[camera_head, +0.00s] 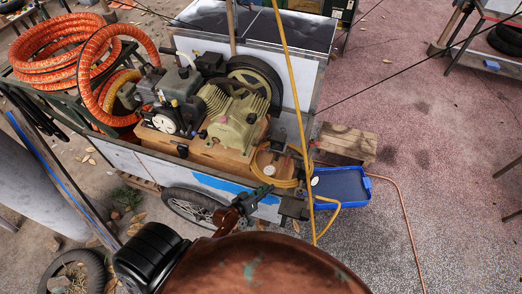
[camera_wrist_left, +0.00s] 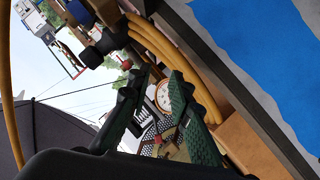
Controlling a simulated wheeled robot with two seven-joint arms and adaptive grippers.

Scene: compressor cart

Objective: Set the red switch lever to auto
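I cannot make out the red switch lever for certain. In the left wrist view a small red knob (camera_wrist_left: 127,65) shows near the tip of one finger, and a second small red spot shows lower, between the fingers. My left gripper (camera_wrist_left: 157,75) has its two dark green fingers apart, with nothing held between them. A round white gauge (camera_wrist_left: 163,95) shows beyond the gap. In the head view my left gripper (camera_head: 262,192) is at the near side of the compressor cart (camera_head: 210,180), above its wheel. My right gripper is not in view.
A yellow hose (camera_head: 281,60) crosses the front of the cart and hangs near my left gripper. Coiled orange hose (camera_head: 55,60) lies at the left. Open floor is further right.

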